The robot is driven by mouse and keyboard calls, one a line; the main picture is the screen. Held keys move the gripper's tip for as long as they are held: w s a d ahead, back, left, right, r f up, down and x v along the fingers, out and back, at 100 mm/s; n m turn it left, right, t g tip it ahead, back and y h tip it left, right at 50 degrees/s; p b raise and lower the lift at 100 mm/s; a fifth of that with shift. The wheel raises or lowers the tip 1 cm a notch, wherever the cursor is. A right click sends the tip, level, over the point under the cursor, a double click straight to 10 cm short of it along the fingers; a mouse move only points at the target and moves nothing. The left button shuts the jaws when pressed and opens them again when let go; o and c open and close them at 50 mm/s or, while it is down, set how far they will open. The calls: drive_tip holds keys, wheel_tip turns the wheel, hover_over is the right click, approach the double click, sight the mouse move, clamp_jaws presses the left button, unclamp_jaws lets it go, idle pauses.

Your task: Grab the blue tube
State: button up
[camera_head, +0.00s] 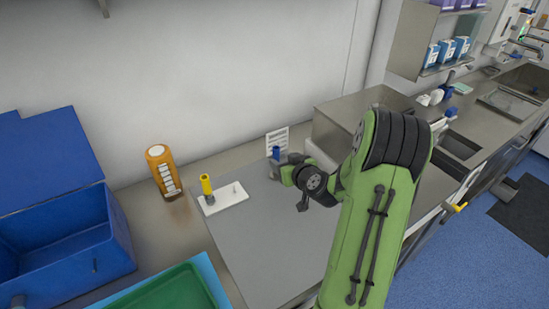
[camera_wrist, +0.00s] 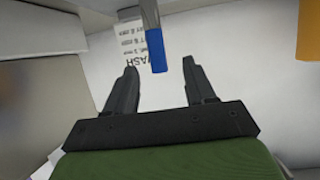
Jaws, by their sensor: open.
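The blue tube (camera_head: 276,153) shows in the head view just past the end of my arm, its lower part hidden behind my gripper (camera_head: 279,166). In the wrist view, the blue tube (camera_wrist: 156,50) has a blue end and a grey body running to the top edge. This view looks upside down, as the sign's writing is inverted. My gripper (camera_wrist: 160,66) is open, with one finger to each side of the tube's line and clear gaps on both sides. The blue end appears about level with the fingertips. I cannot tell the exact depth.
A white rack (camera_head: 228,197) holding a yellow tube (camera_head: 207,185) lies to the left on the grey mat (camera_head: 250,250). An orange bottle (camera_head: 163,172) stands behind. A blue bin (camera_head: 70,245) and green tray (camera_head: 175,292) are at left. A white sign (camera_head: 280,137) stands behind the blue tube.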

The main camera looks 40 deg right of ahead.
sight(278, 156)
drive_tip(key=x, duration=0.3)
drive_tip(key=p+x, duration=0.1)
drive_tip(key=x, duration=0.2)
drive_tip(key=shift+w+d, duration=0.1)
drive_tip(key=shift+d, duration=0.15)
drive_tip(key=shift+r, duration=0.1)
drive_tip(key=shift+c, duration=0.6)
clamp_jaws()
